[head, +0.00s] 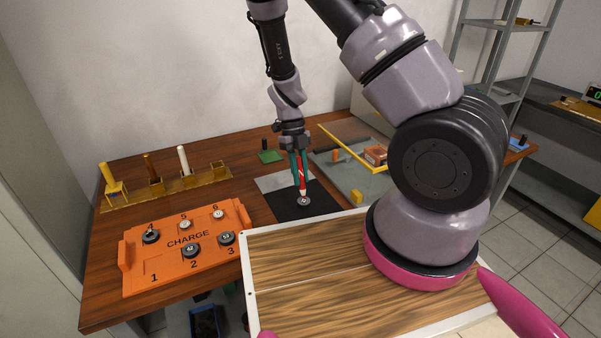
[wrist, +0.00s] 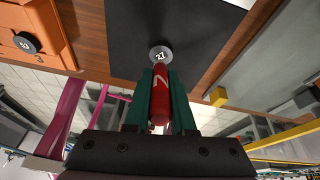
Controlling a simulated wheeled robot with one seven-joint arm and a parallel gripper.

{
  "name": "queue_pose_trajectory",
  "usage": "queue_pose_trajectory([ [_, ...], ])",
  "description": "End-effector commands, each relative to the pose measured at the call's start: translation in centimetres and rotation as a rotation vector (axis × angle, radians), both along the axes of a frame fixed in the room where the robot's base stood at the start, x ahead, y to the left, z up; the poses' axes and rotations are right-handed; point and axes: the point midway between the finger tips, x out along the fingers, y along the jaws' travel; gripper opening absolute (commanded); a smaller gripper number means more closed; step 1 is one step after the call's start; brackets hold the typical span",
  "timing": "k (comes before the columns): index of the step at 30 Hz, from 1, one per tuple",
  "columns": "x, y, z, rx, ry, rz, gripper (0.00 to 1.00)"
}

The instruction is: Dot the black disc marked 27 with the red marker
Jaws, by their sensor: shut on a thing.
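My gripper (head: 299,160) is shut on the red marker (head: 302,176), which points down. In the wrist view the marker (wrist: 161,95) sits between the green fingers. In the head view the disc (head: 304,201) lies on a black mat (head: 286,209), directly below the marker tip. The tip is at or very close to the disc; I cannot tell whether they touch. No red dot can be made out on the disc's visible face.
An orange CHARGE tray (head: 142,274) with several numbered discs stands left of the mat. A wooden rack (head: 207,178) with upright pieces stands behind it. A yellow bar (head: 345,148) crosses the grey area at right. A wood-topped panel (head: 310,265) is in front.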

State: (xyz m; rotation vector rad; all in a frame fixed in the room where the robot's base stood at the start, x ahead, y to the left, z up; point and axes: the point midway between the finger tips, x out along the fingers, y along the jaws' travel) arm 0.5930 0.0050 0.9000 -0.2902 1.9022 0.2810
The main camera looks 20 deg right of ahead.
Motion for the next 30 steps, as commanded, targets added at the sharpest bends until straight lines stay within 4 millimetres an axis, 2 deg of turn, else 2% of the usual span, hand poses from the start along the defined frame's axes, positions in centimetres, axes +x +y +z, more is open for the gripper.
queue_pose_trajectory([
  [30, 0.02, 0.00, -0.51, 0.000, 0.000, 0.000, 0.00],
])
